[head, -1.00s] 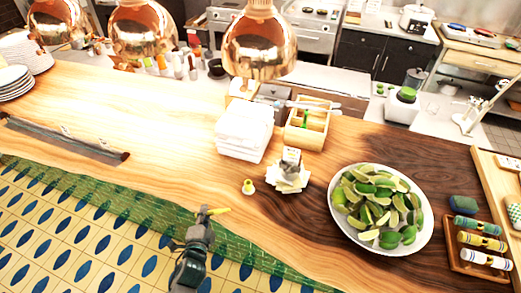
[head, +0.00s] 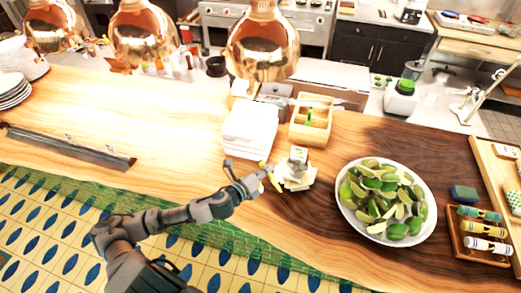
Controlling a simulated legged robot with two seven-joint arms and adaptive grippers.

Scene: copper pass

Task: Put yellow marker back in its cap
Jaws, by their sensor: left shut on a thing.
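My left gripper (head: 266,173) is over the wooden counter, left of the limes plate, and is shut on the yellow marker (head: 275,183). The marker is small and slanted, its lower end pointing down to the right, close beside a small white paper stack. I cannot tell whether it touches the papers. The small yellow and white cap, which stood on the counter here in the earlier head view, is not clearly visible now; my gripper and forearm seem to hide it. My right gripper is not in view.
A white plate (head: 427,220) heaped with lime pieces stands to the right. White napkins (head: 250,128) and a wooden caddy (head: 312,122) stand behind. A tray (head: 468,254) holds teal, yellow and white cylinders. Copper lamps (head: 264,48) hang above. The counter's left middle is clear.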

